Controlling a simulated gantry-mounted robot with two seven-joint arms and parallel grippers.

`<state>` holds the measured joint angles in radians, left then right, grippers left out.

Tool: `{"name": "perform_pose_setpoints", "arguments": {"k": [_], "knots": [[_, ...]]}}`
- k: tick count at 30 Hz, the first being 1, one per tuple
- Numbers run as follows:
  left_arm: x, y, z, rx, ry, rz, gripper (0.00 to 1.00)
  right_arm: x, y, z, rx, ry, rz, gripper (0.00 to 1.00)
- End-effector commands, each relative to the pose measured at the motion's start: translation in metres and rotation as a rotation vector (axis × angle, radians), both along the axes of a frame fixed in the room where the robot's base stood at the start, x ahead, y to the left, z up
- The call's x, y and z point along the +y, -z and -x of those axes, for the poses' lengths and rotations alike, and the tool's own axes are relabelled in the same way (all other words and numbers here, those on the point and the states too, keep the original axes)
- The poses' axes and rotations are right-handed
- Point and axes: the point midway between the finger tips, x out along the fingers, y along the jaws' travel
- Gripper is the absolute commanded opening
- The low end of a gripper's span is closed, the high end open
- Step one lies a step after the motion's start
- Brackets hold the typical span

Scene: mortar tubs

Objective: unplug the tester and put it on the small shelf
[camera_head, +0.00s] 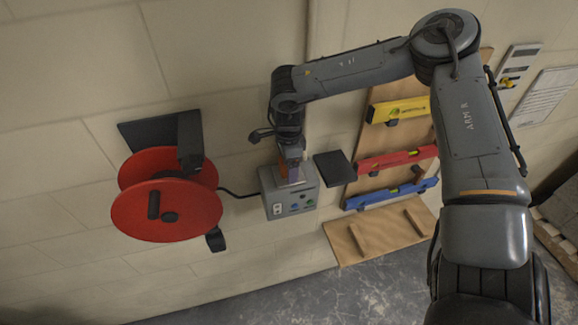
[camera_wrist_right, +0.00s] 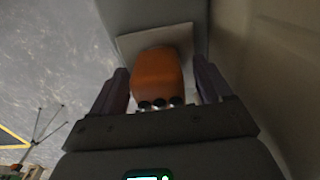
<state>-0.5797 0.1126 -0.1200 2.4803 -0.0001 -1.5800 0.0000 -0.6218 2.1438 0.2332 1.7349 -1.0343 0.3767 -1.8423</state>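The tester (camera_wrist_right: 157,74) is an orange block with several small dark round parts at its near end. It sits at a pale plate (camera_wrist_right: 186,38) on the grey socket box (camera_head: 276,206), on the wall. In the head view only a sliver of the tester (camera_head: 282,170) shows beside my fingers. My right gripper (camera_wrist_right: 163,78) is open around the tester, one finger on each side, with a narrow gap visible at the right finger. A small dark shelf (camera_head: 333,168) is on the wall just right of the box. My left gripper is not in view.
A red cable reel (camera_head: 180,215) hangs left of the box, its black cable running to the box. A wooden board (camera_head: 365,150) at right holds yellow, red and blue levels. A wooden ledge (camera_head: 345,238) is below them. My right arm spans the right side.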

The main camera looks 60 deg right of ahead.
Motion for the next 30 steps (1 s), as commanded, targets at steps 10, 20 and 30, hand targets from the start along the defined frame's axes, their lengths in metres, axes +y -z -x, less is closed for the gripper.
{"name": "perform_pose_setpoints", "arguments": {"k": [10,20,30], "knots": [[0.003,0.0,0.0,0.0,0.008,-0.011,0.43,0.0,0.0,0.0,0.0,0.0,0.0,0.25],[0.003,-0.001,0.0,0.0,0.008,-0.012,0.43,0.0,-0.001,0.0,0.0,0.0,0.0,0.0],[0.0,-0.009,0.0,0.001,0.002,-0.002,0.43,0.0,-0.013,0.0,0.0,0.0,0.0,0.0]]}}
